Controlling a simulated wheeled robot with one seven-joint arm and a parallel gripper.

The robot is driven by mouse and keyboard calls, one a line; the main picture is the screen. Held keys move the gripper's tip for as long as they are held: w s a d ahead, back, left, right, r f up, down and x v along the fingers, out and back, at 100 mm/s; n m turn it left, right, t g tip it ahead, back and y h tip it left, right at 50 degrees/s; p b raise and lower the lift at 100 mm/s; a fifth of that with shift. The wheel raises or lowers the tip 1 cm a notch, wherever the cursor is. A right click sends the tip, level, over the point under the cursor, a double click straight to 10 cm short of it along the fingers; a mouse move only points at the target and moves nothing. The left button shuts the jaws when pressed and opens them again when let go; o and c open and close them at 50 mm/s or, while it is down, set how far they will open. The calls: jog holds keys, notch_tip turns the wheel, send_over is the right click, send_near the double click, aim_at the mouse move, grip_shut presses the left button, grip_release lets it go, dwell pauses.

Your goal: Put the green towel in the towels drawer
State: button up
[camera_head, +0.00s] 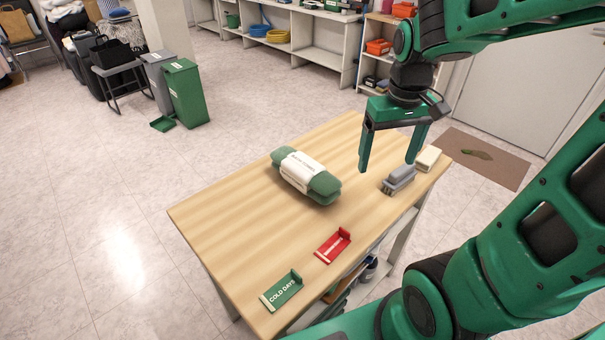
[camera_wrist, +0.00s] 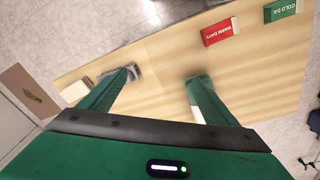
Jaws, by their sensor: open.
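The green towel (camera_head: 306,177) is rolled up with a white paper band around it and lies on the wooden table (camera_head: 226,227), left of my gripper. My gripper (camera_head: 389,165) hangs above the table with its two fingers spread and nothing between them. The fingers also show apart in the wrist view (camera_wrist: 162,77). The towel does not show clearly in the wrist view. I see no drawer that I can make out as the towels drawer.
A green "COLD DAYS" holder (camera_head: 282,290) and a red holder (camera_head: 333,245) stand near the table's front edge. A grey brush-like object (camera_head: 398,180) and a cream block (camera_head: 428,158) sit at the right end. Bins (camera_head: 186,92) stand on the floor behind.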

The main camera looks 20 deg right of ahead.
jog(key=w+a+f+n, duration=0.2)
jog(key=w+a+n, duration=0.2)
jog(key=w+a, duration=0.45)
jog(key=n+y, duration=0.1)
jog(key=n, duration=0.1)
send_over(302, 173)
jog(key=w+d, duration=0.2)
jog(key=w, duration=0.1)
notch_tip(302, 173, down, 3)
jog(key=shift+s+d+r+t, duration=0.1)
jog(key=shift+s+r+t, duration=0.1)
jog(key=shift+t, duration=0.2)
jog(key=shift+w+a+f, duration=0.2)
jog(key=shift+f, duration=0.05)
jog(key=shift+w+a+f, duration=0.1)
jog(key=shift+w+f, duration=0.05)
jog(key=shift+f, duration=1.55)
jog(key=shift+w+a+f, duration=0.1)
jog(key=shift+w+f, duration=0.1)
jog(key=shift+f, duration=1.55)
jog(key=shift+w+f, duration=0.15)
jog(key=shift+f, duration=1.55)
jog(key=c, duration=1.4)
jog(key=shift+c, duration=0.5)
jog(key=shift+r, duration=0.15)
